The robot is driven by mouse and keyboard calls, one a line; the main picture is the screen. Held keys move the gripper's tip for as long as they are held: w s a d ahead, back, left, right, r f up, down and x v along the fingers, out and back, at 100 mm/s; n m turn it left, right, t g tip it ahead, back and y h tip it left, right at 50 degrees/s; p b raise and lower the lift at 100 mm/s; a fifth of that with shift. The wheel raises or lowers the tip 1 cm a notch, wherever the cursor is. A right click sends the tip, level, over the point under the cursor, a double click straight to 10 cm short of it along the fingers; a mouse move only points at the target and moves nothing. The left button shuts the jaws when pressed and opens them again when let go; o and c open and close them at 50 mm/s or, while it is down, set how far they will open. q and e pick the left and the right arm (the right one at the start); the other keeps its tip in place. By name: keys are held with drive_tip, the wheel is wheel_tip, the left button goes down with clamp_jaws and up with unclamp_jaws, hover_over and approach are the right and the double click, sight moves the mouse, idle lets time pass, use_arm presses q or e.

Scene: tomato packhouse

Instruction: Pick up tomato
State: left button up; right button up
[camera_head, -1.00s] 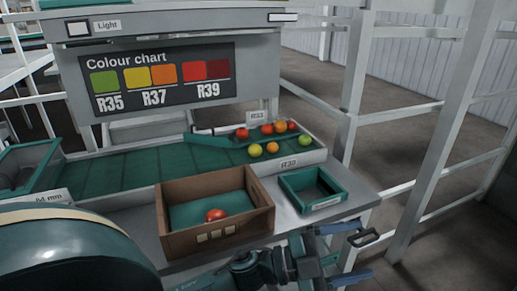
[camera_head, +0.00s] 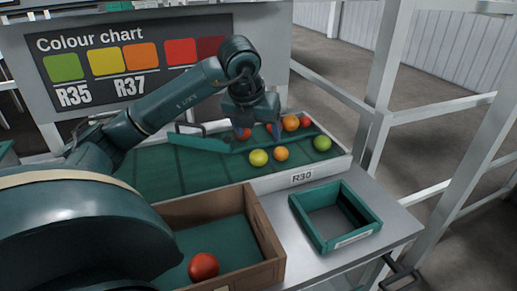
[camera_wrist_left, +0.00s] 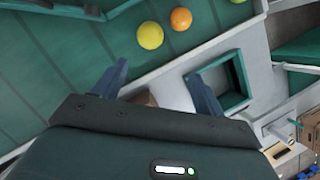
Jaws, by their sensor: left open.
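Several tomatoes lie at the right end of the green belt: a yellow one (camera_head: 258,158), an orange one (camera_head: 281,154), a green one (camera_head: 322,143), and red and orange ones behind. My left gripper (camera_head: 258,136) is open and empty above the belt, in front of a red tomato (camera_head: 244,133) and partly hiding another. In the left wrist view, its spread fingers (camera_wrist_left: 155,86) have nothing between them; the yellow tomato (camera_wrist_left: 150,35) and orange tomato (camera_wrist_left: 181,18) lie beyond the fingertips. A red tomato (camera_head: 203,266) rests in the brown box (camera_head: 266,243). My right gripper is not in view.
A small empty green tray (camera_head: 302,232) stands on the grey bench, right of the box. White posts (camera_head: 382,90) stand to the right, and the colour chart (camera_head: 130,65) panel is behind the belt.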

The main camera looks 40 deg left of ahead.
sight(257, 153)
use_arm(q)
drive_tip(key=shift+y, duration=0.3)
drive_tip(key=x, duration=0.3)
drive_tip(key=a+x, duration=0.1)
drive_tip(key=x, duration=0.2)
drive_tip(key=shift+w+a, duration=0.2)
drive_tip(key=shift+a, duration=0.05)
drive_tip(key=shift+p+x, duration=0.5)
drive_tip(key=shift+x, duration=2.7)
drive_tip(key=shift+s+a, duration=0.1)
drive_tip(key=shift+a, duration=0.05)
drive_tip(key=c, duration=0.8)
